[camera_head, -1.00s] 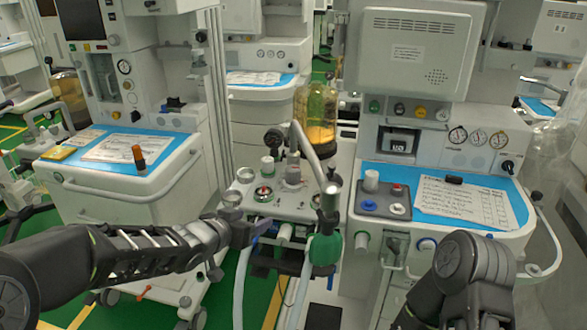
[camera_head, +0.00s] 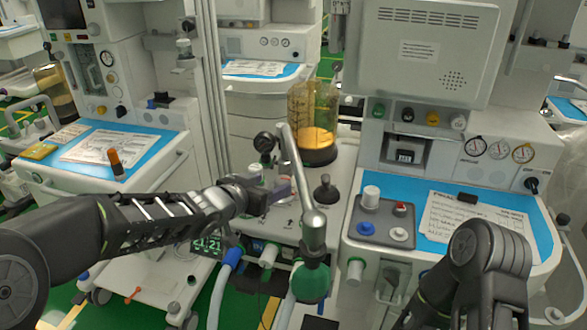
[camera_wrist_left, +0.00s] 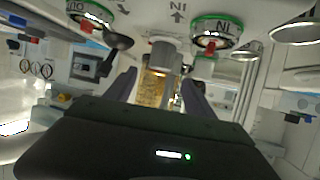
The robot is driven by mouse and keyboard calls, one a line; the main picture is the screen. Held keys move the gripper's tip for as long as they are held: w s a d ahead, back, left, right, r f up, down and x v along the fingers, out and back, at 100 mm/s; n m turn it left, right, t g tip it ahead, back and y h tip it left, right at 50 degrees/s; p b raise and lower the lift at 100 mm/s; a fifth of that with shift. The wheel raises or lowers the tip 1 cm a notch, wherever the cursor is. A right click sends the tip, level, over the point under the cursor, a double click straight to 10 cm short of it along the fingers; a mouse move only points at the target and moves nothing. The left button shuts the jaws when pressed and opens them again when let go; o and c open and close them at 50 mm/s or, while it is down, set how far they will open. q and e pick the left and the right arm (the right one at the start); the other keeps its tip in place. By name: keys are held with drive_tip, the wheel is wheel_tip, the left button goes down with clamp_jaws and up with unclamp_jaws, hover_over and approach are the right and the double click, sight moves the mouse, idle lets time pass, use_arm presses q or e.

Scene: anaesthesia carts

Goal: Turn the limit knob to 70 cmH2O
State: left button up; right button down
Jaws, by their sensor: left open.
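My left gripper (camera_head: 276,190) is open over the top panel (camera_head: 290,228) of the middle cart. In the left wrist view its two dark fingers (camera_wrist_left: 160,92) stand apart, with a grey cylindrical knob (camera_wrist_left: 165,52) ahead between them. I cannot tell whether they touch it. No limit marking or pressure scale is readable, so I cannot tell its setting. A black knob (camera_head: 326,191) stands to the right of the gripper; a white-topped knob (camera_head: 257,173) is just behind it. My right arm (camera_head: 478,262) is at lower right, its gripper out of view.
An amber canister (camera_head: 313,115) stands behind. Green-rimmed round dials (camera_wrist_left: 216,32) flank the knob in the wrist view. A blue-topped cart (camera_head: 520,215) is at right.

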sight(282, 179)
use_arm(q)
drive_tip(key=shift+w, duration=0.15)
drive_tip(key=shift+s+r, duration=0.1)
drive_tip(key=shift+s, duration=0.1)
drive_tip(key=shift+x, duration=3.95)
drive_tip(key=shift+r+p, duration=0.1)
drive_tip(key=shift+p, duration=0.2)
drive_tip(key=c, duration=1.4)
